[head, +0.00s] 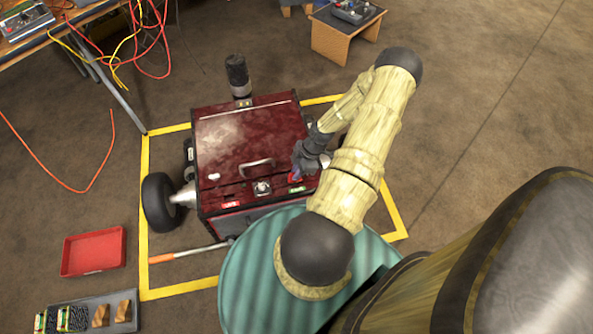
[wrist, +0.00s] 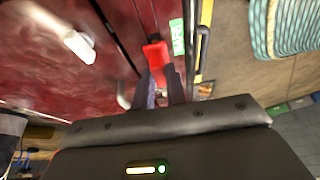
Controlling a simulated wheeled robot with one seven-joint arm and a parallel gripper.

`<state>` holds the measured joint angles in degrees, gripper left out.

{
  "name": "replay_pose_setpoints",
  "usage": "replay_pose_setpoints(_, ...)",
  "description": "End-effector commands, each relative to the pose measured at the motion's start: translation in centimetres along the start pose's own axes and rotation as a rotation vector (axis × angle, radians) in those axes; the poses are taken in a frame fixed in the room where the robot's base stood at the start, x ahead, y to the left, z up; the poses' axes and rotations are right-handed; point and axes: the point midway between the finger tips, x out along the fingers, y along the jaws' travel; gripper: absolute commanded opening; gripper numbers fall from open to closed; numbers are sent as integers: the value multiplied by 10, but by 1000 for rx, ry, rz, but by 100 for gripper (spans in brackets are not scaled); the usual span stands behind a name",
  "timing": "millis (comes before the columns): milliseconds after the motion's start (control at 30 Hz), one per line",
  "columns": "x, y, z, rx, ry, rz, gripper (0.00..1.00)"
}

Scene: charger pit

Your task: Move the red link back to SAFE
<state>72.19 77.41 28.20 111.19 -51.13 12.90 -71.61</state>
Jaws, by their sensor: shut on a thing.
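The red link (wrist: 155,54) shows in the wrist view, close beside a green label (wrist: 177,38) on the dark red machine (wrist: 60,75). My gripper (wrist: 161,82) is shut on the link, with a dark finger on each side of its lower end. In the head view my gripper (head: 299,171) is at the machine's near right corner, just above the green label (head: 297,189). A red label (head: 231,204) sits at the near left of the machine's top. The label lettering is too small to read surely. I cannot tell whether the link is seated in a socket.
A handle (head: 257,167) and a round fitting (head: 262,188) stand on the machine's top. A black post (head: 238,76) rises behind it. Yellow tape (head: 145,215) frames the floor around it. A red tray (head: 93,252) and a grey tray (head: 130,324) lie at the left.

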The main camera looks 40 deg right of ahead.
Motion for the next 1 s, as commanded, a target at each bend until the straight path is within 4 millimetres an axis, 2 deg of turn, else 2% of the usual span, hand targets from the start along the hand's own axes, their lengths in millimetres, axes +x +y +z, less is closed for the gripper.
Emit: replay_pose_setpoints(1000,16,1,5,-3,0,-1,0)
